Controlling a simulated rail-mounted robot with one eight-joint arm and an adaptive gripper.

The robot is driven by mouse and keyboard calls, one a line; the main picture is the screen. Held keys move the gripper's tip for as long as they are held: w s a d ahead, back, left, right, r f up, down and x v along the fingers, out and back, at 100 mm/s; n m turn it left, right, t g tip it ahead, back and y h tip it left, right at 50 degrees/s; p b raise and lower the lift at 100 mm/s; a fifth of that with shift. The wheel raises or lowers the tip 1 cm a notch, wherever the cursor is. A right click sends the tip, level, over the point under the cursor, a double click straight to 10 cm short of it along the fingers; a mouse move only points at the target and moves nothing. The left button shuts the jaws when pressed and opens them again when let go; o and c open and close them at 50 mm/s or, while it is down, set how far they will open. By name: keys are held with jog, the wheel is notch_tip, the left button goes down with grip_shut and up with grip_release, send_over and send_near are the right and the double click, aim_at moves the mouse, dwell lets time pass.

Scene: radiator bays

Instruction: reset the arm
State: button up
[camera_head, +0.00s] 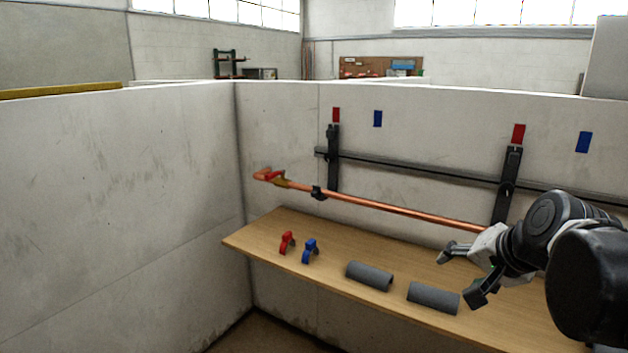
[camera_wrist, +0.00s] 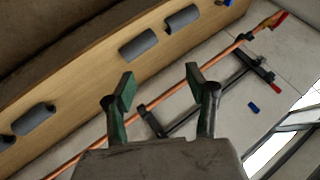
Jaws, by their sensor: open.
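My gripper (camera_head: 461,272) is at the right of the head view, above the wooden bench and in front of the copper pipe (camera_head: 400,209). Its fingers are apart with nothing between them. In the wrist view my gripper (camera_wrist: 160,88) also shows open and empty, with green pads on the fingers. The copper pipe (camera_wrist: 187,83) runs diagonally behind the fingers there. My arm reaches in from the right edge of the head view and hides part of the bench and pipe.
The wooden bench (camera_head: 330,234) holds a red clip (camera_head: 287,242), a blue clip (camera_head: 310,251) and two grey sleeves (camera_head: 369,276) (camera_head: 433,297). Black brackets (camera_head: 333,160) (camera_head: 506,185) and a rail (camera_head: 420,171) are on the wall, with red and blue markers above. A pale partition (camera_head: 120,190) stands at left.

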jog(key=s+a+f+n, duration=0.3)
jog(key=s+f+n, duration=0.1)
jog(key=s, duration=0.2)
jog(key=s+a+f+n+g, duration=0.1)
jog(key=s+a+f+n, duration=0.2)
jog(key=s, duration=0.4)
jog(key=shift+a+f+n+g+h, duration=0.3)
jog(key=shift+a+f+n+h, duration=0.1)
jog(key=shift+a+n, duration=0.25)
